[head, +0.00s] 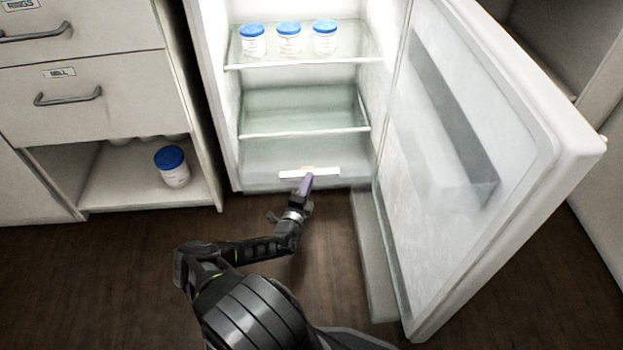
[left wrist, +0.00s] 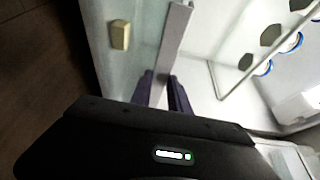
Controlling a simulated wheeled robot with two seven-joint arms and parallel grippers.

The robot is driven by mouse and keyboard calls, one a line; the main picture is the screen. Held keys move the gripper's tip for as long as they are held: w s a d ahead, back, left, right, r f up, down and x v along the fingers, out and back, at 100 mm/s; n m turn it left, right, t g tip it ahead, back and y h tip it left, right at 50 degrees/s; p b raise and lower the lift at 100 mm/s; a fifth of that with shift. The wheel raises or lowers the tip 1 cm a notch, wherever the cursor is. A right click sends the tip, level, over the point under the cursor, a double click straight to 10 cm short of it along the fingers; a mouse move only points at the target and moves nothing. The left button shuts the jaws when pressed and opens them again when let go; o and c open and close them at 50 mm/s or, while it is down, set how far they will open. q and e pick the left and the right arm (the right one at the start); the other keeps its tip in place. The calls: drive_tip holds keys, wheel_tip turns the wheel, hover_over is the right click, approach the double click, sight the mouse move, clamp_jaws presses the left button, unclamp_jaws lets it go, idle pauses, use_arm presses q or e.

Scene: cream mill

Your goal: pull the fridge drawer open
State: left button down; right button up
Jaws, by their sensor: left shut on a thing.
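The fridge drawer (head: 262,162) is the translucent bin at the bottom of the open fridge, below the shelves. It looks in, about level with the fridge's front edge. Its pale bar handle (head: 325,172) runs across the front; in the left wrist view the handle (left wrist: 177,38) reaches down between my fingers. My left gripper (head: 305,184) has purple fingers and is shut on the handle. The fingers also show in the left wrist view (left wrist: 163,92), one each side of the bar. The fingertips' exact contact is partly hidden. My right gripper is in neither view.
The fridge door (head: 545,150) stands wide open on the right, its lower edge reaching forward over the floor. Blue-lidded white jars (head: 289,38) stand on the top shelf (head: 305,62). A drawer cabinet (head: 85,100) with an open lower bay is at left. Dark wooden floor (head: 335,250) before the fridge is clear.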

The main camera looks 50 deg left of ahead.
use_arm(q)
drive_tip(key=shift+s+d+f, duration=0.15)
drive_tip(key=shift+s+f, duration=0.05)
drive_tip(key=shift+f, duration=0.15)
drive_tip(key=c, duration=1.5)
unclamp_jaws()
drive_tip(key=shift+o, duration=0.9)
drive_tip(key=shift+r, duration=0.15)
drive_tip(key=p+v, duration=0.3)
drive_tip(key=v, duration=0.4)
drive_tip(key=shift+s, duration=0.3)
